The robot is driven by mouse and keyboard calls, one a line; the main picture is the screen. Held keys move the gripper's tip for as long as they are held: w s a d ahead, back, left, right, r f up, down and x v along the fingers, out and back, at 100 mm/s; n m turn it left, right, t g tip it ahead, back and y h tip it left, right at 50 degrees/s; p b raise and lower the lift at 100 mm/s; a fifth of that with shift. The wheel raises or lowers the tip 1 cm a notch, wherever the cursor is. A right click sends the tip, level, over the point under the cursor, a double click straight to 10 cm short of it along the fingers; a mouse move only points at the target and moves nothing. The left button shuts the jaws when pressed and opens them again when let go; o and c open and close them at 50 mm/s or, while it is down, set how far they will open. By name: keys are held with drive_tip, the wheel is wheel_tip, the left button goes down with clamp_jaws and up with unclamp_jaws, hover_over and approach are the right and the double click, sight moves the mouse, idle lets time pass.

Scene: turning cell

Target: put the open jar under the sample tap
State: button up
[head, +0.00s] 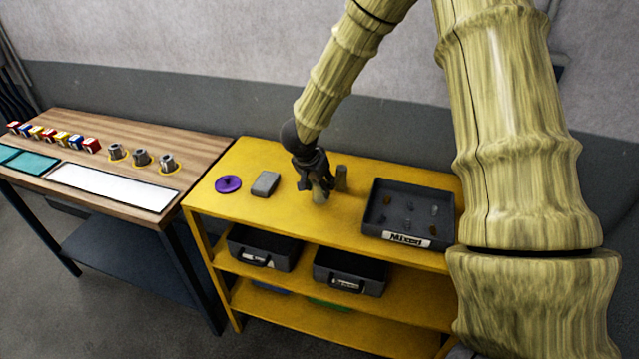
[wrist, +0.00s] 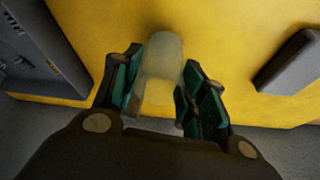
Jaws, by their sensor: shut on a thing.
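My gripper (head: 318,190) is low over the yellow bench in the head view, fingers pointing down. In the wrist view my gripper (wrist: 155,100) is shut on a pale translucent jar (wrist: 161,62), which stands out between the two green-padded fingers. In the head view the jar (head: 319,196) shows only as a small pale tan shape at the fingers. I cannot tell whether it touches the bench, or see its mouth clearly. A short grey-green cylinder (head: 342,177) stands just right of the gripper. I cannot make out a sample tap in either view.
On the yellow bench (head: 252,208) lie a purple disc (head: 228,184) and a grey block (head: 265,183) to the left. A dark "Mixed" tray (head: 408,240) with several small parts is to the right. Dark bins (head: 262,247) sit below. A wooden table (head: 205,150) adjoins at left.

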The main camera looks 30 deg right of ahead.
drive_tip(key=shift+f, duration=0.15)
drive_tip(key=shift+f, duration=0.1)
drive_tip(key=o, duration=0.9)
drive_tip(key=shift+o, duration=0.2)
